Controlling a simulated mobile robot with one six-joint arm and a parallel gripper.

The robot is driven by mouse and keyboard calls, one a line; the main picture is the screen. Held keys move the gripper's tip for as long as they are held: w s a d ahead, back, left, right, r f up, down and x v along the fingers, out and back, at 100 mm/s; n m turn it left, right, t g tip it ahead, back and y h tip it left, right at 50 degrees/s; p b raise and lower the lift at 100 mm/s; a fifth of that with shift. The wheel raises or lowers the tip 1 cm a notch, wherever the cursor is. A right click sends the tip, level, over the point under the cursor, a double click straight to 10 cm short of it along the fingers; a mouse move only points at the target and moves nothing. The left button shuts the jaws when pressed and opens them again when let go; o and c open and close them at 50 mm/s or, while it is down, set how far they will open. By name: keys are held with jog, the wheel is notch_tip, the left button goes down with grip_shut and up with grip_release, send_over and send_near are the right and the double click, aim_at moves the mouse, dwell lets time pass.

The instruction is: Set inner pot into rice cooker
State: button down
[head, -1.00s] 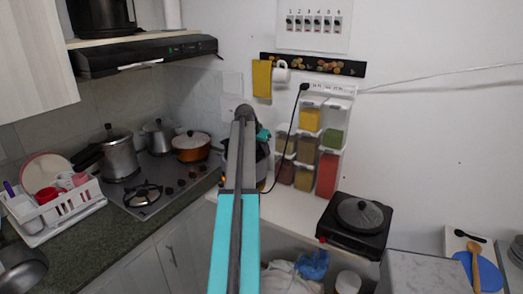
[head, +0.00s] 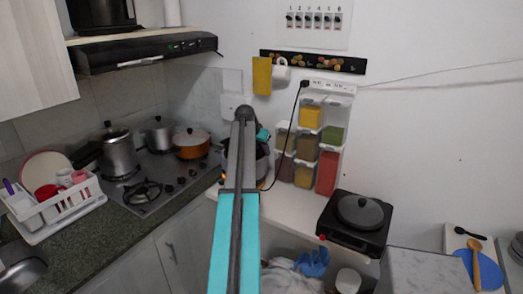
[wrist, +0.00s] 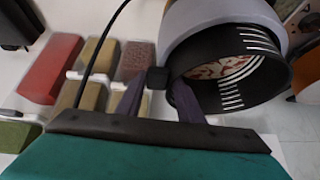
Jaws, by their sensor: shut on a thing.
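In the wrist view, a black inner pot (wrist: 222,105) with white level marks inside lies against the grey rice cooker (wrist: 186,22); a red-and-white speckled surface shows inside the pot. The pot overlaps the cooker's opening, but I cannot tell how deep it sits. My gripper (wrist: 158,97) has its two dark fingers at the pot's near side, shut on a small black part beside the pot's rim. In the head view the rice cooker (head: 262,163) stands on the white counter, partly hidden behind my arm, which also hides the fingertips.
Clear spice dispensers (head: 305,147) stand right of the cooker, with a black cable (head: 289,137) hanging between. A hotplate with a lidded pan (head: 359,211) is at right. The stove with pots (head: 193,144) is at left. Some white counter (head: 292,205) is free.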

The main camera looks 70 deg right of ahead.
jog(key=shift+f+b, duration=0.5)
jog(key=shift+f, duration=0.55)
dwell(0.9)
jog(key=c, duration=1.1)
grip_release()
jog(key=shift+f, duration=0.2)
jog(key=b+v, duration=0.3)
jog(key=v, duration=1.1)
jog(key=shift+s, duration=0.1)
